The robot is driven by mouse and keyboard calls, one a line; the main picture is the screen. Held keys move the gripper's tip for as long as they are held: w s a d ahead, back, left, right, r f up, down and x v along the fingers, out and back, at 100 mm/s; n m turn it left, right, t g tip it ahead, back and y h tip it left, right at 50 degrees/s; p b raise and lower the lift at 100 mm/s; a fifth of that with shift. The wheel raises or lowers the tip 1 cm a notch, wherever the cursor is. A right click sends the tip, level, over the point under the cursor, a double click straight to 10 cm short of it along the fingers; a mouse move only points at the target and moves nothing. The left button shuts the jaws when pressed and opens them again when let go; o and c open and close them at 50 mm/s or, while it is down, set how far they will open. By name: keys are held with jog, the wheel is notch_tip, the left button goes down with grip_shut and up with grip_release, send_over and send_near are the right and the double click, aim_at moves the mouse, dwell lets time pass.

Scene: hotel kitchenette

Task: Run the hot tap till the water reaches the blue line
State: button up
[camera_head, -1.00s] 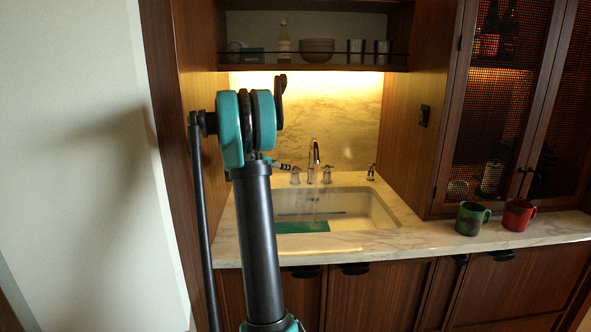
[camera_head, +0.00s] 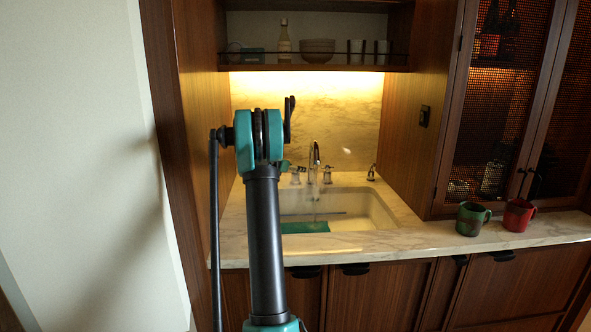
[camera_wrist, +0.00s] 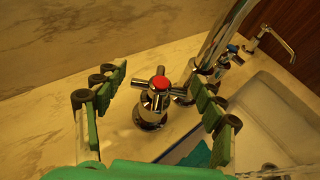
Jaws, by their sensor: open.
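The hot tap, a chrome cross handle with a red cap (camera_wrist: 160,84), stands upright on the counter in the wrist view; it is left of the spout in the head view (camera_head: 295,176). My gripper (camera_wrist: 158,80) is open, its green-padded fingers on either side of the handle, with gaps showing. In the head view my arm mostly hides it. The curved chrome spout (camera_head: 315,155) has a faint pale stream below it. The white sink basin (camera_head: 375,212) has a thin dark line on its back wall; I cannot read the water level against it.
A blue-capped cross handle (camera_wrist: 236,52) stands beyond the spout, with a small chrome dispenser (camera_wrist: 268,40) behind. A teal flat item (camera_head: 305,227) lies in the basin. A green mug (camera_head: 471,218) and a red mug (camera_head: 518,215) stand on the right counter. A shelf (camera_head: 310,68) hangs above.

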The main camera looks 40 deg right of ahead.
jog(key=c, duration=1.1)
jog(key=shift+o, duration=0.2)
jog(key=m+g, duration=0.4)
jog(key=g, duration=0.1)
jog(key=shift+w+f+h, duration=0.1)
jog(key=shift+h, duration=0.2)
jog(key=shift+m+g+y, duration=0.5)
jog(key=shift+m+g, duration=0.85)
jog(key=shift+g, duration=0.05)
jog(key=shift+m+g+y, duration=0.5)
jog(key=shift+m+g, duration=0.85)
jog(key=shift+g, duration=0.05)
